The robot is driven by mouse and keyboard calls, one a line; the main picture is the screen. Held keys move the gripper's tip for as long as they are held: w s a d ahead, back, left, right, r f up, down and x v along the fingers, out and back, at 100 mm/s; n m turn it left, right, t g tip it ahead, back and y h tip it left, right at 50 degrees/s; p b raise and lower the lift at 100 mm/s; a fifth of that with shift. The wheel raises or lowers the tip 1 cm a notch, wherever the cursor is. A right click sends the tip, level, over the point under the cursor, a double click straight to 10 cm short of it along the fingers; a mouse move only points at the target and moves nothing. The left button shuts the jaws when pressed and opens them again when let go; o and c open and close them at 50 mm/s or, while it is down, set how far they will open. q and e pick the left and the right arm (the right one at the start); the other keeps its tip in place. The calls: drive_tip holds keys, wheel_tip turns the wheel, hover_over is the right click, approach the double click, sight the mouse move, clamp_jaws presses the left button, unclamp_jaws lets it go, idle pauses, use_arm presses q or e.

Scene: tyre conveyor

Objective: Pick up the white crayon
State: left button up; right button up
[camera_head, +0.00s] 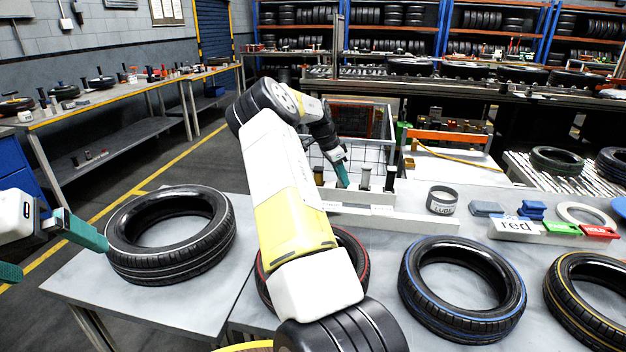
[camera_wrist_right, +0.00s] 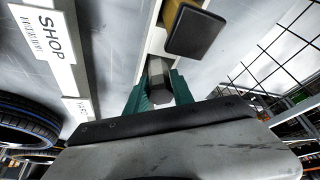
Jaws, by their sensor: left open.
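My right gripper (camera_head: 342,172) reaches down over a white rack (camera_head: 372,198) holding several upright dark-topped sticks. In the right wrist view, its teal fingers (camera_wrist_right: 160,92) stand on either side of a dark grey faceted piece (camera_wrist_right: 158,72). I cannot tell whether they touch it. Which stick is the white crayon is not clear; no white crayon body shows plainly. A stick with a square black top (camera_wrist_right: 194,32) and a yellowish body stands just beyond the fingers. My left gripper (camera_head: 60,258) is open and empty at the left edge, beside a tyre (camera_head: 125,262).
A blue-striped tyre (camera_head: 412,290) and a yellow-striped tyre (camera_head: 560,300) lie at the right. A red-striped tyre (camera_head: 362,262) is partly behind my right arm.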

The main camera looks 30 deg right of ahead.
drive_tip(key=shift+r, duration=0.15)
clamp_jaws()
wheel_tip(320, 180, up, 10)
drive_tip(key=shift+f, duration=0.1)
